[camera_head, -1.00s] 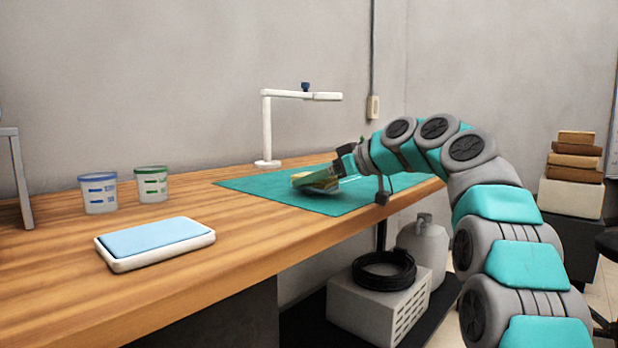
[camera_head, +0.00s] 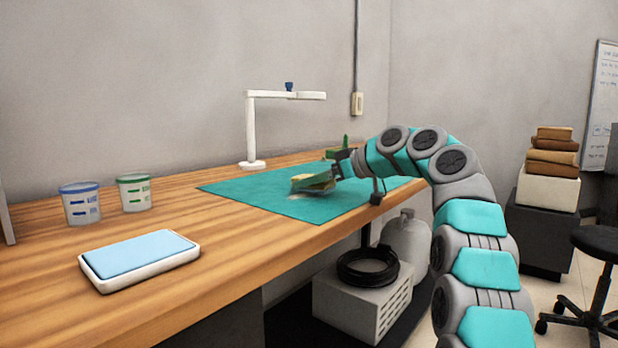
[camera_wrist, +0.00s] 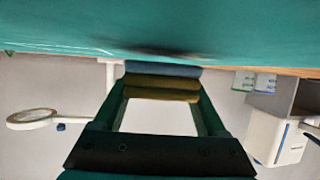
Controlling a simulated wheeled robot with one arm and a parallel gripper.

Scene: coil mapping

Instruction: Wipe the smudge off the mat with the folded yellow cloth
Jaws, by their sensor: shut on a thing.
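The green mat (camera_head: 250,191) lies flat on the wooden bench. My gripper (camera_head: 312,180) is low over the mat and shut on the folded yellow cloth (camera_head: 299,183). In the wrist view the cloth (camera_wrist: 162,88) spans between the two fingers, with a bluish layer on its mat side. A faint pale patch, likely the smudge (camera_head: 303,196), shows on the mat just in front of the cloth. In the wrist view a dark blurred area on the mat beside the cloth looks like shadow. I cannot tell whether the cloth touches the mat.
A white lamp stand (camera_head: 251,130) stands behind the mat. Two cups, blue-rimmed (camera_head: 80,205) and green-rimmed (camera_head: 134,193), and a white tray with a blue top (camera_head: 140,259) are at the left. A small green object (camera_head: 345,142) is behind my gripper.

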